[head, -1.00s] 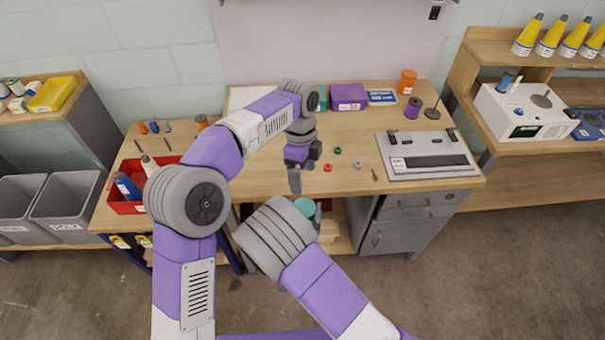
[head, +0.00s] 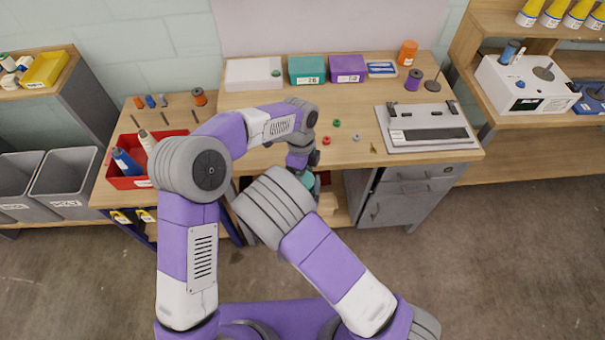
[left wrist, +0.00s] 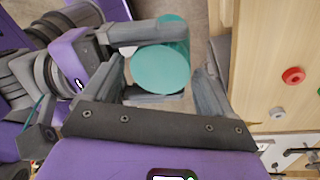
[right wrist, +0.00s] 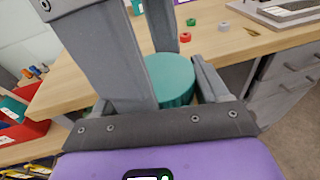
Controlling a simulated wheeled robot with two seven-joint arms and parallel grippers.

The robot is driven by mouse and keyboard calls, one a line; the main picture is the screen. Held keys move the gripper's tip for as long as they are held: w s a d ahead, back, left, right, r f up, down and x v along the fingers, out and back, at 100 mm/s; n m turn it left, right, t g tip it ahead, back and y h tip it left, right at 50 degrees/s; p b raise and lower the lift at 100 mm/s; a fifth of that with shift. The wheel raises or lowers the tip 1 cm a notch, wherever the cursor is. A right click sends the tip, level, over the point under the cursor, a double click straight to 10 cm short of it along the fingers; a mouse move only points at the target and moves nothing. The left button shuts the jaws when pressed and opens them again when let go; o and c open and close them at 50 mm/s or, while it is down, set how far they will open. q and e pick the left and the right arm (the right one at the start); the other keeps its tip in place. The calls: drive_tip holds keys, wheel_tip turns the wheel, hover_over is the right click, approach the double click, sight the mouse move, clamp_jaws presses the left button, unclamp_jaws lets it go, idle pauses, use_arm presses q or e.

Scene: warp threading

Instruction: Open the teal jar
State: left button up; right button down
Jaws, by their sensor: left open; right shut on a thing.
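The teal jar (head: 309,181) is mostly hidden in the head view, in front of the table's front edge, behind my arms. Its round teal top (left wrist: 160,70) faces the left wrist camera; its side (right wrist: 176,88) shows in the right wrist view. My right gripper (right wrist: 165,85) is shut on the jar's body and holds it off the table. My left gripper (left wrist: 158,68) is open, pointing down from above, with a finger on either side of the jar's top. Whether those fingers touch it I cannot tell.
The wooden table (head: 365,180) is behind the jar, with red (head: 326,141), green (head: 337,123) and grey (head: 355,138) small parts near its front. A red bin (head: 128,182) is at left.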

use_arm(q)
drive_tip(key=c, duration=0.9)
drive_tip(key=n, duration=0.4)
drive_tip(key=shift+a+h, duration=0.1)
drive_tip(key=shift+h, duration=0.2)
drive_tip(key=shift+c, duration=0.2)
drive_tip(key=shift+a, duration=0.2)
drive_tip(key=o, duration=1.2)
drive_tip(key=shift+d, duration=0.1)
drive_tip(key=shift+c, duration=0.2)
drive_tip(key=shift+d, duration=0.1)
drive_tip(key=shift+s+d, duration=0.1)
